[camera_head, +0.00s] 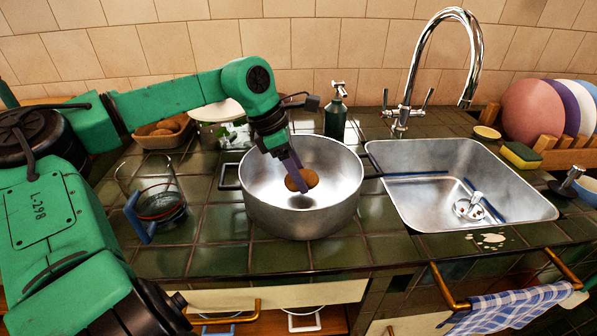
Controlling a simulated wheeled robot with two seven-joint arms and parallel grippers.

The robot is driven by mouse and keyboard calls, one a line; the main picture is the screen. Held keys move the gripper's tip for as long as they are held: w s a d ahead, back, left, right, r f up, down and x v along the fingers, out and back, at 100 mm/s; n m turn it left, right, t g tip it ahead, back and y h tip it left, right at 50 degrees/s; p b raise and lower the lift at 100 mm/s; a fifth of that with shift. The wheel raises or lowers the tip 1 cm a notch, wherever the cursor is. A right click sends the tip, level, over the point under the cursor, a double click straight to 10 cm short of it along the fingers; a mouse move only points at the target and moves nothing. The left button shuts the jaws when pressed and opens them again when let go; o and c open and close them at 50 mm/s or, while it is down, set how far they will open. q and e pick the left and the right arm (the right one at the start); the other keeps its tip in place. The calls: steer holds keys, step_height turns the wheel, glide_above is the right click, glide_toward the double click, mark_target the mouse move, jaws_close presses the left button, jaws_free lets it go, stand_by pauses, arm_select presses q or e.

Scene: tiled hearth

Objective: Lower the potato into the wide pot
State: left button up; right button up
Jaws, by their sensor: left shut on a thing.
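The wide pot (300,223) is a silver metal pot with two dark side handles, standing on the green tiled counter left of the sink. My left gripper (297,176) reaches down over the pot from above, its fingers inside the rim as seen here. It is shut on the brown potato (302,180), which appears within the pot's opening. I cannot tell whether the potato touches the pot's floor. The fingers hide part of the potato. My right gripper is not in view.
A steel sink (400,205) with a tall faucet (470,50) lies to the right. A green bottle (336,118) stands behind the pot. A glass jar (150,182) and a basket (165,138) stand to the left. A plate rack (565,158) stands far right.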

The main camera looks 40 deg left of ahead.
arm_select(q)
steer(key=shift+f+b, duration=0.6)
steer(key=shift+f, duration=0.35)
stand_by(0.4)
steer(key=o, duration=1.5)
steer(key=shift+c, duration=0.2)
